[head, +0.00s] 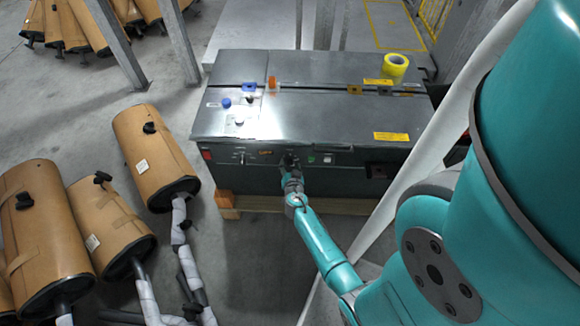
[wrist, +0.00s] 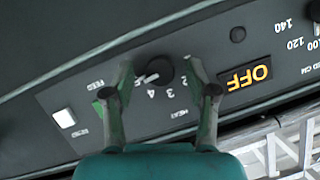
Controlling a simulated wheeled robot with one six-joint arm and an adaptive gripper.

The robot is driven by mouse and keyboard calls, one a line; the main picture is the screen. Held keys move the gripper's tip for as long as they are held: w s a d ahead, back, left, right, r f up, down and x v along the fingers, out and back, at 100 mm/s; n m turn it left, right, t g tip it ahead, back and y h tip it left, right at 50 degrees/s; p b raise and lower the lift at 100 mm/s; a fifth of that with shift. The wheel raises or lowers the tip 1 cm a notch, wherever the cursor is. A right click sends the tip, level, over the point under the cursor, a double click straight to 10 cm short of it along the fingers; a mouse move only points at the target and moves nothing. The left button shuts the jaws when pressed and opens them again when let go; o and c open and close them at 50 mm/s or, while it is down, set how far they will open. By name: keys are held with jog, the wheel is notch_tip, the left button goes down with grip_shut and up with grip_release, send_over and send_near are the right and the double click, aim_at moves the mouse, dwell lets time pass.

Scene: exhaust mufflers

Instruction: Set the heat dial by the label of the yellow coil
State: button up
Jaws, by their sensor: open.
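The yellow coil (head: 395,66) stands on the right of the grey machine's top (head: 300,110). I cannot read any label on it. The dark heat dial (wrist: 158,70) shows in the wrist view, on the panel, with the digits 2, 3 and 4 and the word HEAT, upside down, beside it. Its pointer's exact setting is unclear. My gripper (wrist: 160,75) is open, with one finger on each side of the dial; I cannot tell if they touch it. In the head view my gripper (head: 290,168) is at the machine's front panel and covers most of the dial.
A lit OFF display (wrist: 248,77), a green button (wrist: 99,108) and a white button (wrist: 64,117) flank the dial. A red switch (head: 206,155) is at the panel's left end. Brown-wrapped mufflers (head: 155,155) lie on the floor at left. Small coloured parts sit on the machine.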

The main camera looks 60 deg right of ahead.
jog(key=shift+d, duration=0.1)
grip_shut()
